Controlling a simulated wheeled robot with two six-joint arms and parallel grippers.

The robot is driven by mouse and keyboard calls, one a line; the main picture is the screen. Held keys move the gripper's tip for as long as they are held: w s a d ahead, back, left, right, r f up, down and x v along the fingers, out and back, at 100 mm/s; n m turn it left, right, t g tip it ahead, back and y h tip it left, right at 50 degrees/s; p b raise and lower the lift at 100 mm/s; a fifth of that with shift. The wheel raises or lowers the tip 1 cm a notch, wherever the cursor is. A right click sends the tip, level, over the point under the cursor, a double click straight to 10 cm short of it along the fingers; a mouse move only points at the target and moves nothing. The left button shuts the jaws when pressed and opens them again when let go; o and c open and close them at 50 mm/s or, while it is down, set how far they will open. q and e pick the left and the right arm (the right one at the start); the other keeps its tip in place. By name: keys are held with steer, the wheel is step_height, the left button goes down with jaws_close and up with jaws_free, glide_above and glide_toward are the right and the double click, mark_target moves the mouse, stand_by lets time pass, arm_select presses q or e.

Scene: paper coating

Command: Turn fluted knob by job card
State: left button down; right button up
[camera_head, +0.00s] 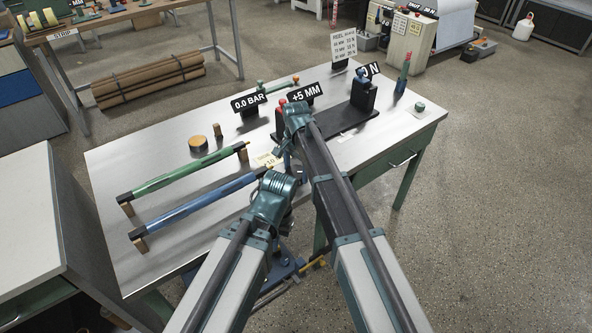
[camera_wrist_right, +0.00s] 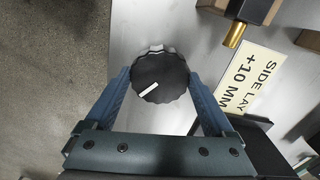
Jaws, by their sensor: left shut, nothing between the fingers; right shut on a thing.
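The fluted knob (camera_wrist_right: 160,78) is black with a scalloped rim and a white pointer line slanting toward the lower left in the right wrist view. My right gripper (camera_wrist_right: 159,86) is shut on it, one blue finger at each side. In the head view my right arm hides the knob. A cream job card (camera_wrist_right: 249,77) reads "SIDE LAY +10 MM"; it also shows on the bench in the head view (camera_head: 266,159). A black display (camera_head: 305,92) reads "+5 MM". My left gripper (camera_head: 272,198) is shut and empty above the front of the bench, its fingertips mostly hidden.
A green roller (camera_head: 180,174) and a blue roller (camera_head: 197,207) lie on the left of the steel bench (camera_head: 125,165). Displays reading "0.0 BAR" (camera_head: 248,101) and "0 N" (camera_head: 369,70) stand toward the back. A small round tin (camera_head: 197,143) stands near the green roller.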

mark_target(296, 172)
steer(key=n, duration=0.7)
stand_by(0.6)
steer(key=o, duration=1.1)
steer(key=shift+r, duration=0.15)
step_height(296, 172, up, 14)
steer(key=p, duration=1.4)
steer(key=shift+f, duration=0.2)
